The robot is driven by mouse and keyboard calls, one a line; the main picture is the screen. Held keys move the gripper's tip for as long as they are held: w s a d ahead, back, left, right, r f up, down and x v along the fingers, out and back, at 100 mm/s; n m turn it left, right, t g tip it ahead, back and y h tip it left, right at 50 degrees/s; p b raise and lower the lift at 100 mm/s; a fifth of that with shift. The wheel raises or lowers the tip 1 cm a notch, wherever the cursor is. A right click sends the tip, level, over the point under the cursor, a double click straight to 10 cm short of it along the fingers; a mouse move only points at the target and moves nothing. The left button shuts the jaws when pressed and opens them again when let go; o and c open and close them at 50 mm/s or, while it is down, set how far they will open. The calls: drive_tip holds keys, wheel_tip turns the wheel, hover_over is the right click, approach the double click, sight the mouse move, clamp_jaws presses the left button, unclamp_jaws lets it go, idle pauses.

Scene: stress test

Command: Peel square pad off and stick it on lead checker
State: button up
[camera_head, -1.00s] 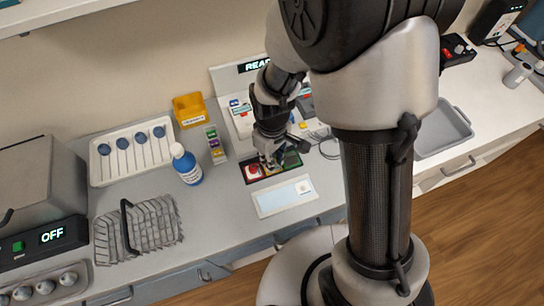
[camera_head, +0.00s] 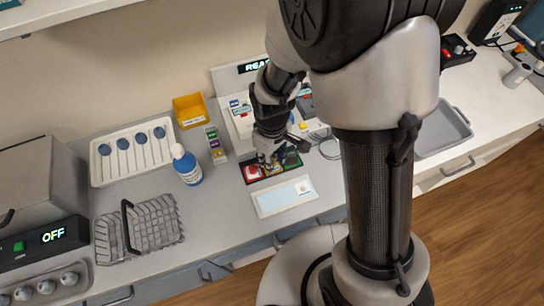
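My gripper (camera_head: 270,162) points down over a dark tray (camera_head: 247,171) with coloured compartments, red at its left and green at its right. Its fingertips are small and dark here, so I cannot tell whether they are open or hold anything. A white sheet (camera_head: 268,207) with a small square pad (camera_head: 303,188) at its right end lies in front of the tray. A white device with a lit display (camera_head: 258,65) stands behind my gripper, partly hidden by my arm. I cannot tell for sure which item is the lead checker.
A yellow bin (camera_head: 189,110), a white rack (camera_head: 131,151) and a wire basket (camera_head: 139,229) are farther left. A grey tray (camera_head: 445,133) is at the right.

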drive_tip(key=shift+r+p, duration=1.4)
drive_tip(key=shift+r, duration=0.45)
drive_tip(key=shift+o, duration=0.5)
drive_tip(key=o, duration=0.5)
drive_tip(key=shift+r+p, duration=1.2)
drive_tip(key=shift+r, duration=0.3)
